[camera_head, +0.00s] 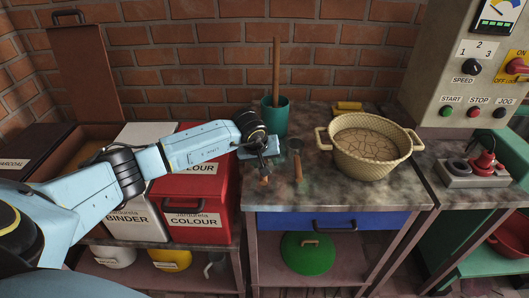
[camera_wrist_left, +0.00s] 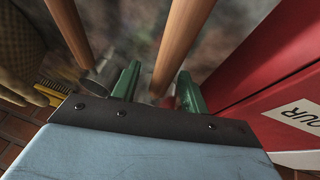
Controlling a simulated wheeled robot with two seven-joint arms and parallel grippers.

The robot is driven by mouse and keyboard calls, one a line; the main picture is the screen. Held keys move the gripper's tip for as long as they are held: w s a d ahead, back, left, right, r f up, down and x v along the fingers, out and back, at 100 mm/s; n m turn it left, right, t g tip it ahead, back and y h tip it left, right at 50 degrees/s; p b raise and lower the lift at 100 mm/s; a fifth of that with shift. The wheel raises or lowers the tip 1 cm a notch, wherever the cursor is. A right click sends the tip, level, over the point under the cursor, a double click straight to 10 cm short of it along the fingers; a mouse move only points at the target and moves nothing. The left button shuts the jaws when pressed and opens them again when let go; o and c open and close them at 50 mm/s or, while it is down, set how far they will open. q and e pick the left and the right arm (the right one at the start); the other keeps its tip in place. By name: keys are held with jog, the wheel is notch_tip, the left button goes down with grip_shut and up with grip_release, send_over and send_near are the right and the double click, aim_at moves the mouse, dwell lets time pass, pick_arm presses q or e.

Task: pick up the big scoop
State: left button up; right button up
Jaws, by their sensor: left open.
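Two wooden-handled scoops lie side by side on the stone-topped counter (camera_head: 320,196), handles toward its front edge. One scoop (camera_head: 298,166) has a dark round head. The other scoop (camera_head: 264,181) is mostly hidden under my left gripper (camera_head: 263,163). I cannot tell which is the bigger. In the left wrist view, my left gripper (camera_wrist_left: 157,88) is open, its green fingers apart, with a wooden handle (camera_wrist_left: 181,38) running between them. The other handle (camera_wrist_left: 68,28), with a metal head (camera_wrist_left: 94,84), lies to the left. Contact with the fingers cannot be told.
A red COLOUR box (camera_head: 200,227) stands close left of the gripper. A woven basket (camera_head: 348,160) stands to the right. Behind are a green cup (camera_head: 274,119) holding a wooden stick and a yellow brush (camera_head: 348,105). The counter's front strip is clear.

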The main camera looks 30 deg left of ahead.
pick_arm(q)
grip_shut()
